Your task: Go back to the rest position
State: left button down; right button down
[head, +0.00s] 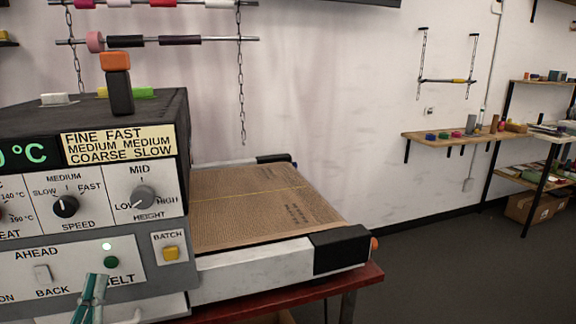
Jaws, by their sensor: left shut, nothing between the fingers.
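My left gripper (94,282) shows at the bottom left as teal fingers. They are shut and empty, and they point up in front of the lower panel of the grey machine (150,198). That panel has a BELT label partly covered by the gripper, a green button (111,262) and an AHEAD/BACK switch (42,273). I cannot tell whether the fingers touch the panel. My right gripper is not in view.
A conveyor with a brown patterned sheet (260,205) extends right from the machine over a red table (345,284). Small blocks stand on the machine, including an orange one (115,61). A wall shelf (455,136) is at the right. The grey floor (450,270) there is clear.

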pick_arm(q)
jog(key=s, duration=0.1)
jog(key=s+d+p, duration=0.1)
jog(key=s, duration=0.1)
notch_tip(320, 180, down, 12)
jog(key=w+f+g+y+p, duration=0.1)
jog(key=g+p, duration=0.1)
jog(key=g, duration=0.3)
jog(key=s+d+f+m+g+p, duration=0.1)
jog(key=s+f+g, duration=0.4)
jog(key=f, duration=0.8)
jog(key=s+d+f+m+g, duration=0.1)
jog(key=s+f+g, duration=0.45)
jog(key=f, duration=0.65)
jog(key=s+d+f+m+g, duration=0.1)
jog(key=s+f, duration=0.4)
jog(key=s, duration=0.5)
jog(key=s+d+f+g+p, duration=0.1)
jog(key=s+d+f+g, duration=0.3)
jog(key=s, duration=0.6)
jog(key=s+d+f+m+g+p, duration=0.1)
jog(key=s+d+f+g, duration=0.2)
jog(key=s, duration=0.7)
notch_tip(320, 180, down, 3)
jog(key=shift+s+r+m+g+h, duration=0.1)
jog(key=shift+s+m+g+h, duration=0.25)
jog(key=shift+g, duration=0.6)
